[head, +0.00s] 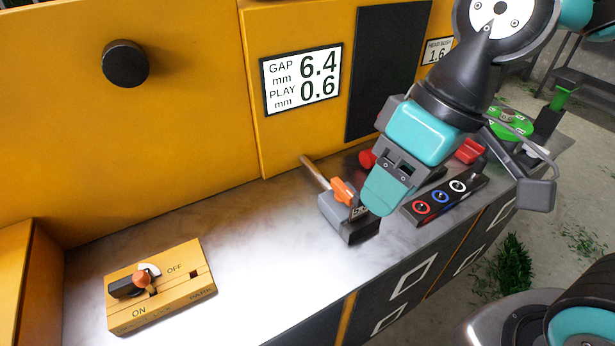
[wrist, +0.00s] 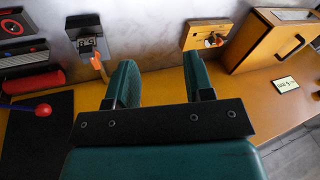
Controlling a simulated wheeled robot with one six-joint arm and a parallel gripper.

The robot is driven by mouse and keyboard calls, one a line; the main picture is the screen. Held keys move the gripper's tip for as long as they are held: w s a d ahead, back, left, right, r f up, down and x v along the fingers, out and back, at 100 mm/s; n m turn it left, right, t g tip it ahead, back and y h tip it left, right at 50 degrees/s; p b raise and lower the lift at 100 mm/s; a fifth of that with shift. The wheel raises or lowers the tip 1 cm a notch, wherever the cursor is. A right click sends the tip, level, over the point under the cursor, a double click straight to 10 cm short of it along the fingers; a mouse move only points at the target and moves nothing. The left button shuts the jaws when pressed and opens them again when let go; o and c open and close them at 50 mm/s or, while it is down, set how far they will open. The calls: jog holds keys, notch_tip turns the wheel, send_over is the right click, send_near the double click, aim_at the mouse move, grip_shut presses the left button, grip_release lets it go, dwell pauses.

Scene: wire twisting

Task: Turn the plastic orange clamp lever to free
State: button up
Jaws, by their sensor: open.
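The orange clamp lever (head: 342,191) sits on top of a small grey clamp block (head: 347,228) on the metal counter in the head view. In the wrist view the orange lever (wrist: 98,66) stands out from the grey block (wrist: 88,44), left of the fingers. My gripper (head: 378,200) hangs just right of the lever in the head view and hides part of the block's right side. In the wrist view my gripper (wrist: 160,82) is open, with nothing between its teal fingers. The lever is outside the fingers, apart from the left one as far as I can see.
A yellow switch box (head: 160,288) marked ON and OFF lies at the counter's left. A wooden rod (head: 313,171) rises behind the block. A black panel with several ringed buttons (head: 440,199) and red parts (head: 468,150) lie to the right. The counter's middle (head: 250,235) is clear.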

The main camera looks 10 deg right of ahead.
jog(key=w+d+f+m+h+p, duration=0.2)
jog(key=w, duration=1.2)
jog(key=m+h, duration=0.1)
jog(key=h, duration=0.1)
send_over(343, 187)
notch_tip(343, 187, down, 4)
jog(key=f, duration=0.1)
notch_tip(343, 187, down, 16)
jog(key=p, duration=0.3)
jog(key=shift+f, duration=0.55)
grip_shut()
